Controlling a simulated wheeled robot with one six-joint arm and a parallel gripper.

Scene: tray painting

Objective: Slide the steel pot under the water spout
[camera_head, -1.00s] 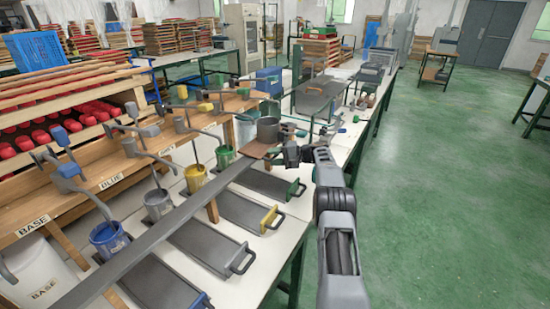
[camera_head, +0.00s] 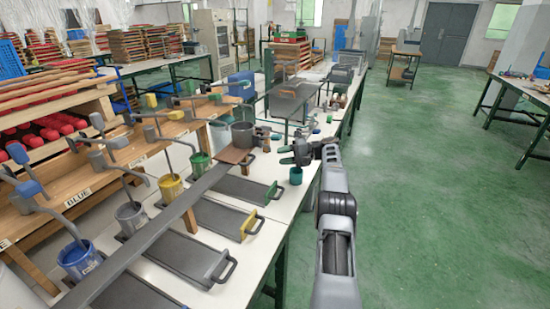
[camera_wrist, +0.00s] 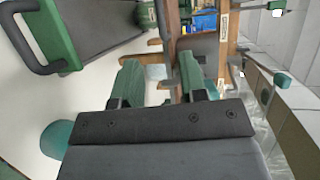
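The steel pot (camera_head: 243,135), a grey cylinder, stands upright on a brown board (camera_head: 234,156) beside the row of paint stations. My gripper (camera_head: 284,153) is to the right of the pot, apart from it, above the white table. In the wrist view its two green fingers (camera_wrist: 160,82) are spread, with nothing held between them. Several grey spouts with coloured handles, one with a yellow handle (camera_head: 151,101), line the wooden shelf at left. I cannot tell which one is the water spout. I cannot make out the pot in the wrist view.
A teal cup (camera_head: 296,176) stands on the table just below my gripper; it also shows in the wrist view (camera_wrist: 56,138). A dark tray with a green handle (camera_head: 272,193) lies nearer. A long grey rail (camera_head: 165,222) runs along the trays.

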